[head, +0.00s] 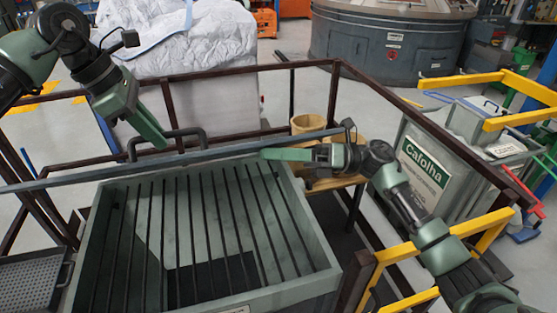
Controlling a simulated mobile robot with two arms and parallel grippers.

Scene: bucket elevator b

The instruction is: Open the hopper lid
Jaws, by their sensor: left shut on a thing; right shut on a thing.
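The hopper (315,238) is a grey-green open box in the middle of the head view, with dark parallel grate bars across its mouth. The hopper lid (60,181) appears as a long, thin grey bar, seen nearly edge-on along the hopper's far side. A dark handle (190,131) stands up from it. My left gripper (154,140) comes down from the upper left and is shut at the handle. My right gripper (268,154) reaches in from the right and is shut at the lid's near side, right of the handle. Its exact contact is hard to see.
Brown railing (240,68) surrounds the hopper, with a white bulk bag (190,45) behind it. Tan buckets (310,124) stand just beyond the lid. A labelled grey bin (425,165) and yellow rails (460,80) are at the right. A perforated tray (30,282) lies front left.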

